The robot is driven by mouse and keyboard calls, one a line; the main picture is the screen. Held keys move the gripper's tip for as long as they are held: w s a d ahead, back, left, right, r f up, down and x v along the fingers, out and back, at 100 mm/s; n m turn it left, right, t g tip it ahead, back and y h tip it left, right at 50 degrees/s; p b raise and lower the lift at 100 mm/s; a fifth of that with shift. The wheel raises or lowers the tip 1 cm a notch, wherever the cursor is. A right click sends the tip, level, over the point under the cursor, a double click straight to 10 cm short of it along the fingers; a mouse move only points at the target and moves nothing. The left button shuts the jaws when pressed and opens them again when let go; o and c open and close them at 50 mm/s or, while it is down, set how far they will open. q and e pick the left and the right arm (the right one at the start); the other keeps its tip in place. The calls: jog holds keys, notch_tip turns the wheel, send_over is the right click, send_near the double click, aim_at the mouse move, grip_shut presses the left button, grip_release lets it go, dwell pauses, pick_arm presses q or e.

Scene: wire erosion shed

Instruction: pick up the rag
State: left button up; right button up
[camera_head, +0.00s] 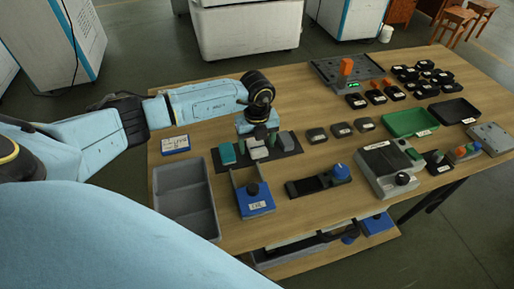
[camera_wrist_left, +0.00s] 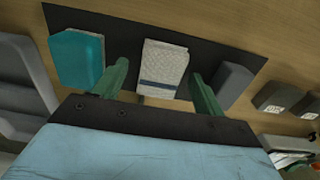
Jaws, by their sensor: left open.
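The rag (camera_wrist_left: 164,62) is a folded whitish textured cloth with a dark blue stripe. It lies on a black mat (camera_wrist_left: 120,28) between a teal block (camera_wrist_left: 76,58) and a grey block (camera_wrist_left: 233,84). My left gripper (camera_wrist_left: 159,76) is open, with one green finger on either side of the rag's near part and a gap on both sides. In the head view the left gripper (camera_head: 258,136) points down over the mat, and the rag (camera_head: 258,153) shows just below it. My right gripper is not in view.
A grey tray (camera_head: 185,222) and a blue-based holder (camera_head: 256,208) stand in front of the mat. Small dark blocks (camera_head: 342,130) lie to its right. A grey machine box (camera_head: 388,172) and a green tray (camera_head: 410,122) are further right. Bare wood lies behind the mat.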

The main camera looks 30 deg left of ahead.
aim_at(257, 145)
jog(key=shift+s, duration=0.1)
pick_arm(q)
jog(key=shift+c, duration=1.4)
jog(key=c, duration=0.8)
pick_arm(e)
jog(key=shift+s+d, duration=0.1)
pick_arm(q)
jog(key=shift+r, duration=0.1)
